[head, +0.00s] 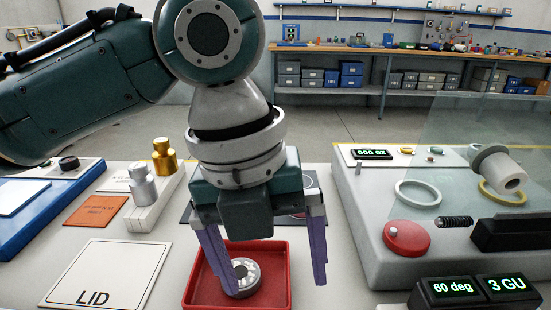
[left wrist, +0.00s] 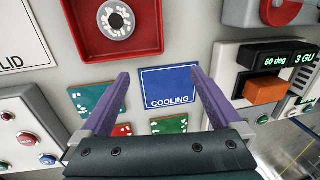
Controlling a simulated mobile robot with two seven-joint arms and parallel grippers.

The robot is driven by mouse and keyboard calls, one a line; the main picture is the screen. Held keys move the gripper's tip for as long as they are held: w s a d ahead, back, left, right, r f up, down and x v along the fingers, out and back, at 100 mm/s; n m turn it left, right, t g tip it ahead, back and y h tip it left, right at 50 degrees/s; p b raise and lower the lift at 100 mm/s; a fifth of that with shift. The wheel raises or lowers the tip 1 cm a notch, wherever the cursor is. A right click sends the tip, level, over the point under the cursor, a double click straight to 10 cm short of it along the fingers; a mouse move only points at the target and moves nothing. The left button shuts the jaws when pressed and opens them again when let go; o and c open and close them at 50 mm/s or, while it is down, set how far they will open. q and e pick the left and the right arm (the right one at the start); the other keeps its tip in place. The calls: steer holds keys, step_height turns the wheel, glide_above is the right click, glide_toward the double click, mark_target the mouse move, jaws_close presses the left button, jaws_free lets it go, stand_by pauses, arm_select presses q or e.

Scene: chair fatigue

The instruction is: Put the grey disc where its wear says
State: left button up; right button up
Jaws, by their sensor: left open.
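The grey disc (head: 243,277) lies in a red tray (head: 190,292) at the front middle of the bench. In the left wrist view the disc (left wrist: 117,18) has pale patches on its face and a dark centre, and it sits near the top in the red tray (left wrist: 152,42). My left gripper (head: 276,287) is open and empty, pointing down over the tray area; its left finger overlaps the disc in the head view. In the left wrist view the gripper (left wrist: 159,73) frames a blue COOLING card (left wrist: 168,85), with the disc outside its fingers. My right gripper is not in view.
A white LID square (head: 105,272) lies left of the tray. A grey machine (head: 370,235) with a red button (head: 407,238) and clear guard stands right. Metal weights (head: 142,185) stand left.

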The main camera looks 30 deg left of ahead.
arm_select(q)
steer(key=s+d+n, duration=0.1)
steer(key=n, duration=0.1)
steer(key=s+d+f+n+h, duration=0.1)
steer(key=n, duration=0.1)
steer(key=s+d+f+n+t, duration=0.1)
steer(key=n, duration=0.1)
steer(key=shift+s+d+f+n+h, duration=0.15)
steer(key=shift+s+d+n+h, duration=0.15)
steer(key=shift+d+n, duration=0.1)
steer(key=s+n, duration=0.1)
steer(key=n, duration=0.1)
steer(key=s+n, duration=0.1)
steer(key=n, duration=0.2)
steer(key=f+n+t, duration=0.1)
steer(key=n, duration=0.1)
steer(key=shift+s+a+f+n, duration=0.1)
steer(key=shift+s+a+n, duration=0.05)
steer(key=shift+s+n, duration=0.25)
steer(key=s+a+n+y, duration=0.1)
steer(key=s+a+n, duration=0.1)
steer(key=n, duration=0.2)
steer(key=s+a+f+n+y, duration=0.1)
steer(key=s+a+n, duration=0.1)
steer(key=a+n, duration=0.1)
steer(key=s+a+n, duration=0.2)
steer(key=n, duration=0.4)
steer(key=shift+s+a+f+t+y, duration=0.2)
steer(key=shift+s+a+t+y, duration=0.1)
steer(key=shift+y, duration=0.1)
